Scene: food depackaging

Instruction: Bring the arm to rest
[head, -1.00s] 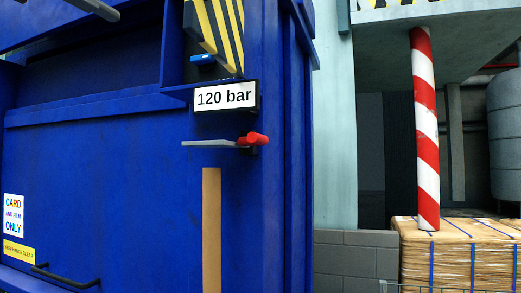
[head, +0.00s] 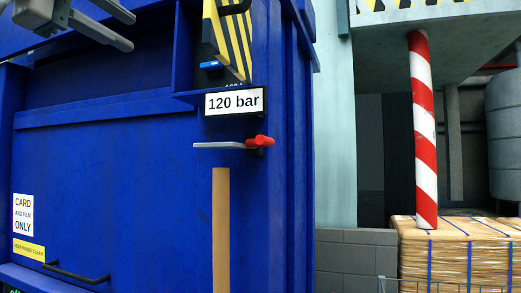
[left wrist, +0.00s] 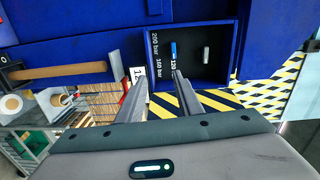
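My left gripper (head: 132,32) is at the upper left of the head view, in front of the blue machine (head: 120,160). Its two fingers are apart with nothing between them. The left wrist view also shows the open fingers (left wrist: 160,72), pointing at a dark recess (left wrist: 215,75) with pressure labels, a blue marker (left wrist: 174,50) and a pale marker (left wrist: 206,54). Whether the fingers touch anything there is unclear; they look clear of it. My right gripper is in neither view.
A "120 bar" sign (head: 234,102), a red-tipped lever (head: 259,142), a striped flap (head: 227,40) and a black handle (head: 75,270) are on the machine front. A red-white pole (head: 425,130) and wrapped pallet load (head: 455,250) stand at right.

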